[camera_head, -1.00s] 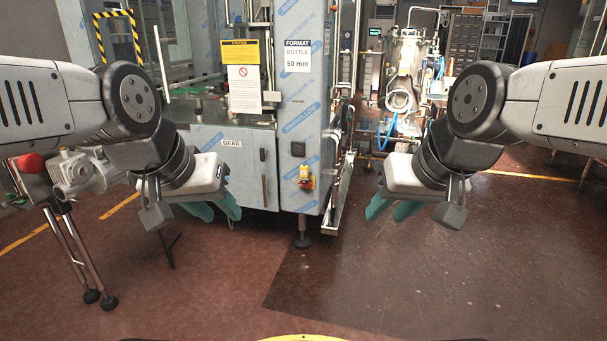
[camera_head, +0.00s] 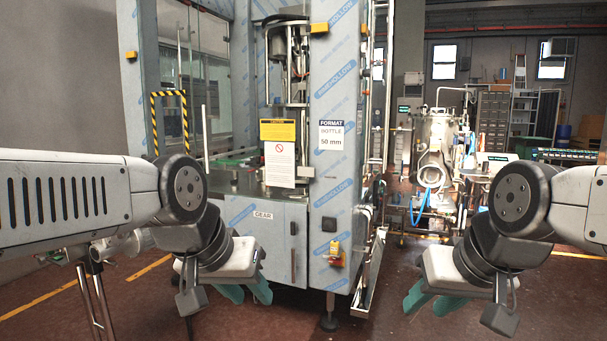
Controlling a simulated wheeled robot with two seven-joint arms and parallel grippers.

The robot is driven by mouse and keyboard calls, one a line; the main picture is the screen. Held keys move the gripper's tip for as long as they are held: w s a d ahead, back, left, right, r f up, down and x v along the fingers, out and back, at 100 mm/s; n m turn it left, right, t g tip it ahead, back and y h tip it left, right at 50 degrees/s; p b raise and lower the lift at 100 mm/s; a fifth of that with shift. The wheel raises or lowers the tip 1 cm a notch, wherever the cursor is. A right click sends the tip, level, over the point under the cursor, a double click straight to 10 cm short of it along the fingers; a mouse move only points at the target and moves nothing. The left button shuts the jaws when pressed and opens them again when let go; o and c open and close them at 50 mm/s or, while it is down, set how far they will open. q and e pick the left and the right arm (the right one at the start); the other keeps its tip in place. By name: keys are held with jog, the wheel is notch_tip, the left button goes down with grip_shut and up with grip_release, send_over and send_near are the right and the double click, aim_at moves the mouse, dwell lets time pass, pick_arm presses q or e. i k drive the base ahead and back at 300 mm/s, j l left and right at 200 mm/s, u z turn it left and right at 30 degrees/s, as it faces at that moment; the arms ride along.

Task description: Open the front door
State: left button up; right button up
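The filler machine (camera_head: 340,90) stands ahead, its frame covered in blue-printed film. Tall glass panels (camera_head: 206,75) fill its upper left side. A yellow-and-black striped frame (camera_head: 168,93) shows at the left glass; I cannot tell whether it is a door handle, or which panel is the front door. My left gripper (camera_head: 246,292) has teal fingers spread apart and empty, in front of the lower cabinet marked GEAR (camera_head: 263,215). My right gripper (camera_head: 434,301) is also open and empty, above the floor right of the machine. Neither gripper visibly touches the machine.
Yellow and white signs (camera_head: 279,163) and a format sign (camera_head: 331,135) are on the machine front. A red-and-yellow switch (camera_head: 336,254) sits low on its column. A steel tank (camera_head: 438,145) with hoses stands back right.

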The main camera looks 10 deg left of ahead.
aim_at(279, 157)
jog(key=i+j, duration=0.3)
jog(key=j, duration=0.15)
jog(key=i+j, duration=0.25)
jog(key=j, duration=0.15)
jog(key=i+j, duration=0.3)
jog(key=j, duration=0.15)
